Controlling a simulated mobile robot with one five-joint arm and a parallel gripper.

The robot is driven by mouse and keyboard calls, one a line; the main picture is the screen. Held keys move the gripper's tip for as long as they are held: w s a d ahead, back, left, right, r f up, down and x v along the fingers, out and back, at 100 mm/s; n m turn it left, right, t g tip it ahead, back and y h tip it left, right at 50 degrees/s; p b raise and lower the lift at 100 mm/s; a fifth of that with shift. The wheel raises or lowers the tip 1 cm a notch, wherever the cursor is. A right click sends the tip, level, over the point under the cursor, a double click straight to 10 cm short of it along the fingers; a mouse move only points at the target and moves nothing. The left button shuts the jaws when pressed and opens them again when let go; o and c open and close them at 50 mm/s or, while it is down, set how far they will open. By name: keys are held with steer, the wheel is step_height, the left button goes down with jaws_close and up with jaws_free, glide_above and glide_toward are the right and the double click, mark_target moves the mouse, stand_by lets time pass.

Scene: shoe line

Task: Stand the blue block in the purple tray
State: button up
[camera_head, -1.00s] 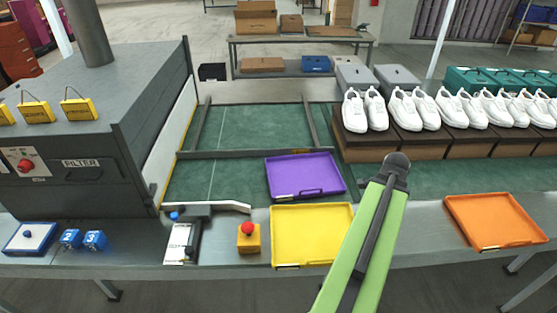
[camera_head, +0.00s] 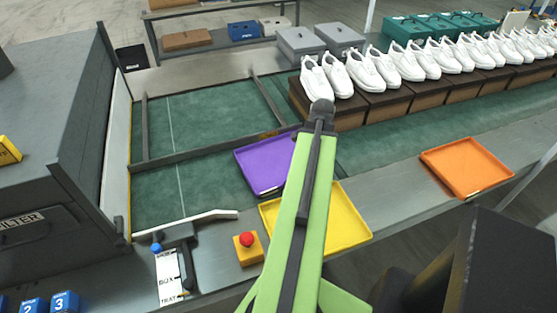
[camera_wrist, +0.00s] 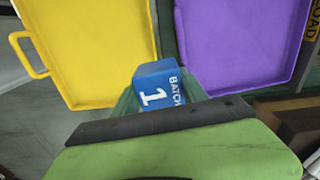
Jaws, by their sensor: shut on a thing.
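The blue block (camera_wrist: 158,88), marked "1" and "BATCH", is held in my gripper (camera_wrist: 160,92) in the wrist view. Part of the block is hidden behind my gripper's dark bar. The purple tray (camera_wrist: 242,45) lies at the upper right of that view, with the block near its lower left side and no contact visible. In the head view the purple tray (camera_head: 245,165) lies flat on the line, its right part behind my green arm. It looks empty. My gripper is not clearly seen in the head view.
The yellow tray (camera_head: 345,225) lies nearer me, partly behind my arm; an orange tray (camera_head: 466,168) lies at right. A red button on a yellow box (camera_head: 247,247) stands left of the yellow tray. White shoes on boxes (camera_head: 390,98) line the back. Blue blocks (camera_head: 64,302) sit at lower left.

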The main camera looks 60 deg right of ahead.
steer(key=n, duration=0.5)
steer(key=shift+w+a+r, duration=0.2)
steer(key=shift+w+a, duration=0.2)
steer(key=n, duration=0.3)
steer(key=shift+w+a+r+n, duration=0.1)
steer(key=shift+w+a+n, duration=0.1)
steer(key=shift+n, duration=0.2)
steer(key=n, duration=0.5)
steer(key=shift+w+a+r+p, duration=0.1)
steer(key=shift+w+a+p, duration=0.2)
steer(key=shift+w+p, duration=0.05)
steer(key=n, duration=0.3)
steer(key=b, duration=0.7)
glide_above(287, 172)
steer(key=f, duration=0.7)
steer(key=shift+s, duration=0.2)
steer(key=shift+w, duration=0.3)
step_height(287, 172, down, 4)
steer(key=b, duration=0.4)
steer(key=shift+f, duration=0.2)
steer(key=shift+r, duration=0.2)
steer(key=shift+f, duration=0.1)
